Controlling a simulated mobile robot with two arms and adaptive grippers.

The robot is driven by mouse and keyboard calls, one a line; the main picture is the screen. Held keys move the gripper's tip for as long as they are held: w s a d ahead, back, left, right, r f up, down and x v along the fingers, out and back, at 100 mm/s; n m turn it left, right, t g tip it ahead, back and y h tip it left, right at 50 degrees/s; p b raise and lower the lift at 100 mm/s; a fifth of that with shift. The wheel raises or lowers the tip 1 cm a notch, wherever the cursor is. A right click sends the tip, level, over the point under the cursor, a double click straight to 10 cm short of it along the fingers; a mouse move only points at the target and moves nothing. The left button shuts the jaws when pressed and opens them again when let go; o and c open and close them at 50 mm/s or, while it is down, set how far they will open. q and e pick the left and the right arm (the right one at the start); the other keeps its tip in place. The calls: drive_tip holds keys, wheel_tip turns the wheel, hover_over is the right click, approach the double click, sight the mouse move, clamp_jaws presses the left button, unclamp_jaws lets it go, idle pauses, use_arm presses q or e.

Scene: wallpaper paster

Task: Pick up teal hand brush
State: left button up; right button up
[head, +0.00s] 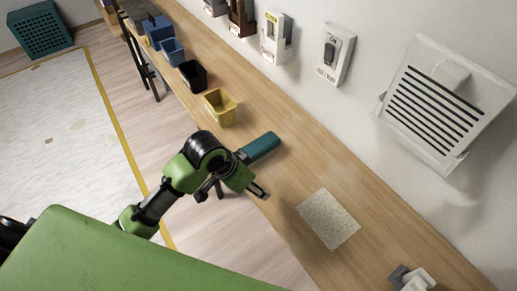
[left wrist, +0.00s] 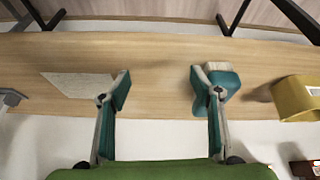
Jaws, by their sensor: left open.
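The teal hand brush (head: 262,146) lies on the wooden counter (head: 290,165), just beyond my left gripper in the head view. In the left wrist view the brush (left wrist: 229,84) shows a teal body and pale bristles, partly covered by the right-hand finger. My left gripper (head: 259,190) is open and empty above the counter. In the left wrist view its fingers (left wrist: 160,84) are spread wide over bare wood, with the brush at the right-hand fingertip, not between them. Whether that finger touches the brush I cannot tell. My right gripper is not in view.
A yellow bin (head: 221,108) stands near the brush, with a black bin (head: 193,76) and blue bins (head: 172,52) farther along. A speckled sheet (head: 328,219) lies nearer, beside clear wood. A grey-white object (head: 411,279) sits at the lower right. A vented box (head: 440,103) hangs on the wall.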

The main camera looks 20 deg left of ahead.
use_arm(q)
approach(258, 145)
drive_tip(key=shift+m, duration=0.3)
drive_tip(key=x, duration=0.7)
drive_tip(key=shift+w+p, duration=0.1)
drive_tip(key=shift+p, duration=0.2)
drive_tip(key=shift+p+x, duration=0.55)
drive_tip(key=shift+x, duration=2.05)
drive_tip(key=shift+a+f, duration=0.1)
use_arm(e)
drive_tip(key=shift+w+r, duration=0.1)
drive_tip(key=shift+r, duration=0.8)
use_arm(q)
drive_tip(key=c, duration=1.3)
